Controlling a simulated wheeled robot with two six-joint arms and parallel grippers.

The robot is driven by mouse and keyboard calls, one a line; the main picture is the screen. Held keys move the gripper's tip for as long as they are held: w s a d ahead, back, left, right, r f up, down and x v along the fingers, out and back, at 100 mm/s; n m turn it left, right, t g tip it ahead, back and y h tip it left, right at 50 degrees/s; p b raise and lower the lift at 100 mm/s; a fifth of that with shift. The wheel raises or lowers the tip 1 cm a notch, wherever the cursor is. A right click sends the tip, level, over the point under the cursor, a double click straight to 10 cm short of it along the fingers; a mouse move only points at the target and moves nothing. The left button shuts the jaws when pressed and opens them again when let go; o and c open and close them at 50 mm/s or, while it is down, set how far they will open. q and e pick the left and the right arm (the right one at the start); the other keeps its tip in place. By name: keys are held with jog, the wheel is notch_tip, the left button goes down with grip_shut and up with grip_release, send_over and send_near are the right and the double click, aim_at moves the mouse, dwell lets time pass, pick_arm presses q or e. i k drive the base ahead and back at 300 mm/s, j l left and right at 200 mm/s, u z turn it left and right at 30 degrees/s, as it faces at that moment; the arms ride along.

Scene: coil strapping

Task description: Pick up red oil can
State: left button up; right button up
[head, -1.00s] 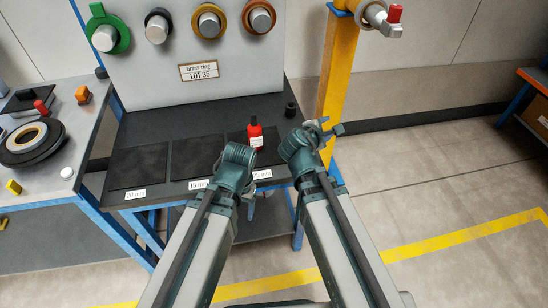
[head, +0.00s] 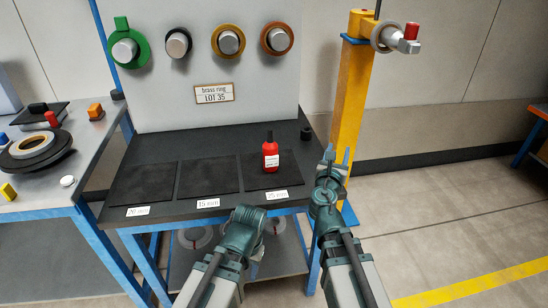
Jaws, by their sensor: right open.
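The red oil can (head: 271,157), with a dark cap and a white label, stands upright on the rightmost dark mat (head: 287,177), the one above the 25 mm label. My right gripper (head: 338,154) is open and empty, to the right of the can and apart from it, near the table's right edge. My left gripper (head: 251,215) is at the table's front edge, below and left of the can. Its fingers are hidden from view, so its opening does not show.
A small black cylinder (head: 306,134) stands behind and right of the can. A panel (head: 150,90) with several coloured rings rises behind the table. A yellow post (head: 351,105) stands at the right. A side bench (head: 92,150) at left holds coils. Two other mats are empty.

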aim_at(269, 148)
jog(key=j+z, duration=0.1)
jog(key=j, duration=0.35)
jog(key=k+j, duration=0.15)
jog(key=j, duration=0.3)
jog(key=j+z, duration=0.15)
jog(key=j, duration=0.35)
jog(key=k+j+z, duration=0.1)
jog(key=j, duration=0.35)
jog(key=i+z, duration=0.05)
